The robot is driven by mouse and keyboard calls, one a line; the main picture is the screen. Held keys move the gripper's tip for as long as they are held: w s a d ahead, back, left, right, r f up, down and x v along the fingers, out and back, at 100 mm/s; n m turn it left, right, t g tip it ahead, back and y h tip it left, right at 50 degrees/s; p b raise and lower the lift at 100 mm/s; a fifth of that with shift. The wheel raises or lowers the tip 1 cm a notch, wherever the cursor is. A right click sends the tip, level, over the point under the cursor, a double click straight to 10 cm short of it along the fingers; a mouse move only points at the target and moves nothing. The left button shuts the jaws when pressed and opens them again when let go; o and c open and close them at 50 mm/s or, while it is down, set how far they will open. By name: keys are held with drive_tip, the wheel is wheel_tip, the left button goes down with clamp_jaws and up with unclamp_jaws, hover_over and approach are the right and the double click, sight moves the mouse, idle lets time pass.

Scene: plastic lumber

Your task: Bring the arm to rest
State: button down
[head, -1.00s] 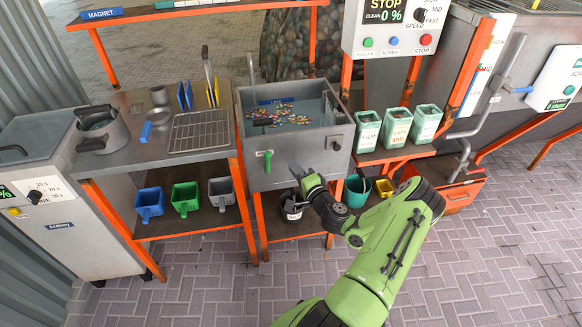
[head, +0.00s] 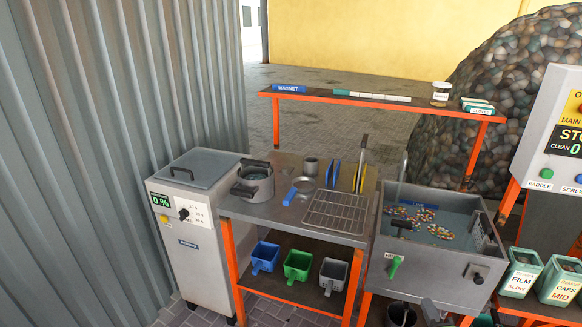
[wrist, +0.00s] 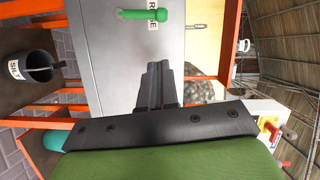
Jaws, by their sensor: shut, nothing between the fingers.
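My gripper (wrist: 157,68) shows in the wrist view as two dark fingers, closed together and holding nothing. They point toward the grey front of the wash tank, apart from the green tap handle (wrist: 145,14). In the head view only a small part of my arm's end shows at the bottom edge, below the tank (head: 432,285). Most of the arm is out of that view.
The steel bench (head: 280,215) holds a pot (head: 253,182), a sieve (head: 301,188) and a wire rack (head: 336,212). Blue, green and grey bins stand on its lower shelf. A black bucket (wrist: 32,82) shows in the wrist view. Corrugated wall (head: 120,130) stands at left.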

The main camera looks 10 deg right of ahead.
drive_tip(key=w+a+r+n+g+y+p, duration=0.2)
drive_tip(key=a+r+n+g+y, duration=0.35)
drive_tip(key=a+n, duration=0.5)
drive_tip(key=w+a+r+n+g+y+p, duration=0.15)
drive_tip(key=a+r+n+g+y, duration=0.4)
drive_tip(key=a, duration=0.85)
drive_tip(key=s+a+r+n+h+p, duration=0.1)
drive_tip(key=s+a+r+h+p, duration=0.1)
drive_tip(key=s+r, duration=0.7)
drive_tip(key=s+a+r+n+h+p, duration=0.1)
drive_tip(key=s+a+r+h, duration=0.3)
drive_tip(key=s+r, duration=0.6)
drive_tip(key=shift+a+n+p, duration=0.35)
drive_tip(key=shift+n+p, duration=0.05)
drive_tip(key=shift+n, duration=0.4)
